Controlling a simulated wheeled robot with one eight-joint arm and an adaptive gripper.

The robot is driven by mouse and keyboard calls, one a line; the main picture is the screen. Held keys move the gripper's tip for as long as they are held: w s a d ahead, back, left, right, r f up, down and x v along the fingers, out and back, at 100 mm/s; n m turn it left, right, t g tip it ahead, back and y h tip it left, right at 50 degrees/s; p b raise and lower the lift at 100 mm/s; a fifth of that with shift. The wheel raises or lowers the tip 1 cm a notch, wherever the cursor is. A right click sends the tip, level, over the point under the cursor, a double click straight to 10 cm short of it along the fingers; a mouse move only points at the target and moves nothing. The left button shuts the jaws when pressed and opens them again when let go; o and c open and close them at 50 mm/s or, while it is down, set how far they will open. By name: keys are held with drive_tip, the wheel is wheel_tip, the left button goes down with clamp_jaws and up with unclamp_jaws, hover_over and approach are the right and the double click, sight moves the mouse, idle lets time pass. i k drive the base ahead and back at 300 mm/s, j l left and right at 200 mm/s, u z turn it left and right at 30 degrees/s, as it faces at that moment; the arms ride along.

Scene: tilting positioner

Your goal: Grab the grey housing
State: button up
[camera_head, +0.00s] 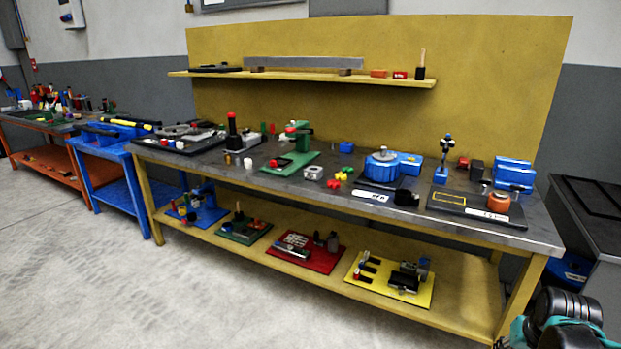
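A small light grey block-like part with a dark opening in its top (312,172) stands on the bench top near the middle; it looks like the grey housing, though it is too small to be certain. It sits right of the green fixture (290,163) and left of some small red and yellow parts (340,178). Black and teal parts of my arm (567,312) show at the lower right corner, far from the housing and in front of the bench's right end. My gripper's fingers are not visible.
The yellow-framed bench (510,240) holds a blue round positioner (382,167), black plates and an orange round part (498,202). Its lower shelf (330,268) carries several coloured boards. A wall shelf (300,76) hangs behind. The floor (90,270) in front is clear.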

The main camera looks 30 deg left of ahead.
sight(312, 173)
drive_tip(key=u, duration=1.65)
